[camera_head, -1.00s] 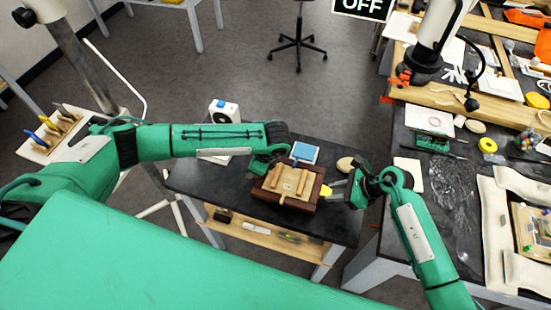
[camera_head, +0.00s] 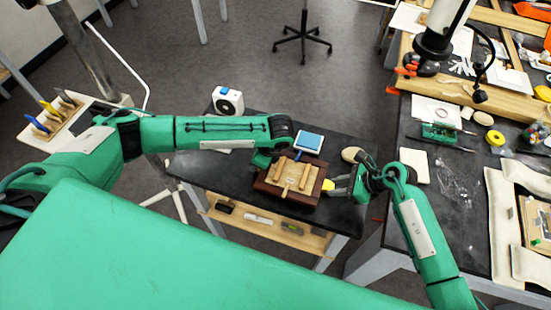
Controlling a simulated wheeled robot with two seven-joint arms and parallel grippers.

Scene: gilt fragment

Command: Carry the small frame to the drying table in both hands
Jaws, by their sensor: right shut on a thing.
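The small frame (camera_head: 262,187) is a dark red-brown piece with pale wooden bars on its top. It lies flat at or just over a small black table (camera_head: 345,213); I cannot tell whether it touches. My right gripper (camera_head: 331,186) is at the frame's right edge, shut, with a yellow piece at its fingertips. My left gripper (camera_head: 264,160) is at the frame's upper left; its fingers are mostly hidden by my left arm. I cannot tell which table is the drying table.
On the black table stand a white box (camera_head: 228,100), a blue-topped block (camera_head: 309,142) and a round pale disc (camera_head: 352,155). A crowded workbench (camera_head: 410,138) is to the right, with a padded piece (camera_head: 505,235). The floor behind is open around a stool (camera_head: 302,43).

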